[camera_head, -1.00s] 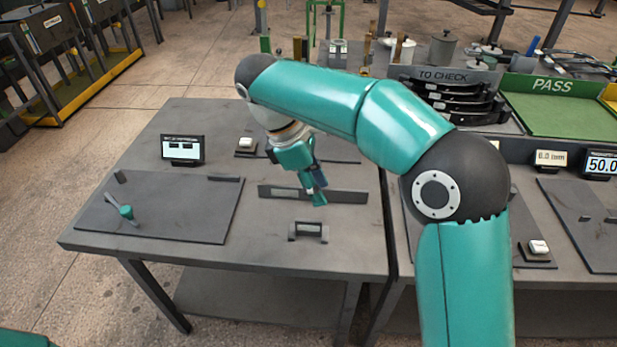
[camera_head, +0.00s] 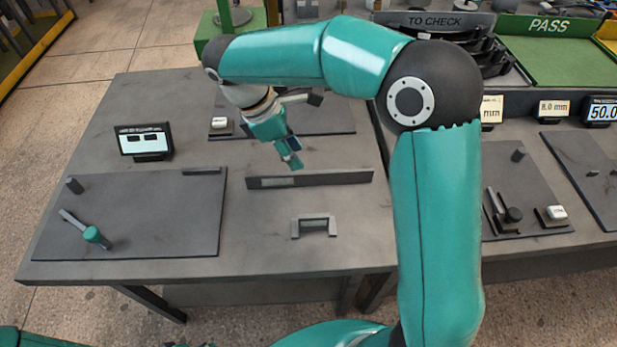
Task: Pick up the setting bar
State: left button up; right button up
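A long, flat dark bar (camera_head: 335,178) lies on the grey table, with a lighter patch near its left end. A small bridge-shaped piece (camera_head: 314,226) with two upright ends stands in front of it. Neither has a readable name, so I cannot tell for sure which is the setting bar; the long bar looks likelier. My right gripper (camera_head: 291,162) points down just behind the long bar in the picture, its tips a little short of the bar's outline. Its fingers look close together, and I cannot make out the gap or anything held. My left gripper is out of view.
A dark plate (camera_head: 150,235) at the left carries a teal-ended lever (camera_head: 92,235). A small screen (camera_head: 145,141) stands behind it. Another plate (camera_head: 325,118) lies behind my gripper. My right arm covers the table's right side. The table's front strip is clear.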

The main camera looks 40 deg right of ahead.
aim_at(310, 174)
jog(key=x, duration=0.8)
jog(key=shift+s+d+f, duration=0.1)
jog(key=shift+f, duration=0.2)
grip_shut()
jog(key=shift+r, duration=0.1)
